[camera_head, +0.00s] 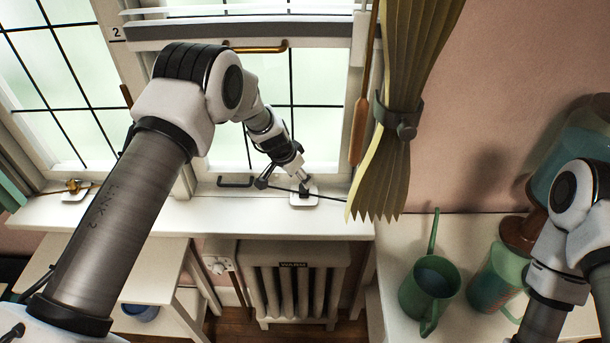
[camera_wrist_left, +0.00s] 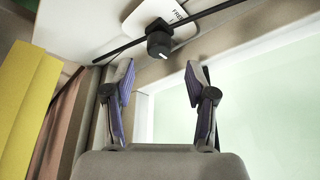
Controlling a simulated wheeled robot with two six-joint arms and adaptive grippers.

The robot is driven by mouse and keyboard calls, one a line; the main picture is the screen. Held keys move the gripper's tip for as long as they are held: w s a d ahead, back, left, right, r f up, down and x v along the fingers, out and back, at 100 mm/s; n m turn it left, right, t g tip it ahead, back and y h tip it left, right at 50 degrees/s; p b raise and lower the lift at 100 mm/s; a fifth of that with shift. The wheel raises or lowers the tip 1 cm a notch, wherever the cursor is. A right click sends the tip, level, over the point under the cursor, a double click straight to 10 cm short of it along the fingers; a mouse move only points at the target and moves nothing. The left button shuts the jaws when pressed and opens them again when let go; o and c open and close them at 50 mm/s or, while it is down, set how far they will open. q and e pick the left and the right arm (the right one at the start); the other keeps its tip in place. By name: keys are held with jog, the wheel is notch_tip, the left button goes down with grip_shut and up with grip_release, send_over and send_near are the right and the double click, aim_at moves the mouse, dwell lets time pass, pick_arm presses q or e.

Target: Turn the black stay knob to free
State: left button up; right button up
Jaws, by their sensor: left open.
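The black stay knob (camera_head: 305,187) stands on a small white plate (camera_head: 312,200) on the window sill, with a thin black stay rod running past it. In the left wrist view, the knob (camera_wrist_left: 159,43) has a short white mark on its end, and lettering that seems to read FREE shows on the plate (camera_wrist_left: 150,12). My left gripper (camera_head: 300,176) is at the knob in the head view. In the left wrist view, its two fingers (camera_wrist_left: 160,82) are spread, with the knob beyond and between the tips, apart from them. My right gripper is out of view.
A yellow curtain (camera_head: 400,150) hangs just right of the knob, with a wooden-handled rod (camera_head: 359,130) beside it. A brass fitting (camera_head: 73,185) sits on the sill at left. A radiator (camera_head: 290,285) stands below. Green jugs (camera_head: 430,285) stand on the right table near my right arm.

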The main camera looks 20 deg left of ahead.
aim_at(302, 187)
pick_arm(q)
jog(key=shift+s+d+f+p, duration=0.15)
jog(key=shift+s+f+p, duration=0.1)
jog(key=shift+f, duration=0.2)
jog(key=shift+s+d+f+p, duration=0.15)
jog(key=shift+s+f+p, duration=0.05)
jog(key=shift+f, duration=0.2)
jog(key=w+f, duration=0.3)
jog(key=shift+d+f, duration=0.1)
jog(key=shift+f, duration=0.1)
jog(key=shift+s+r, duration=0.4)
jog(key=c, duration=0.5)
jog(key=shift+s+r, duration=0.2)
jog(key=shift+s, duration=0.05)
jog(key=c, duration=0.5)
grip_shut()
jog(key=shift+f, duration=0.1)
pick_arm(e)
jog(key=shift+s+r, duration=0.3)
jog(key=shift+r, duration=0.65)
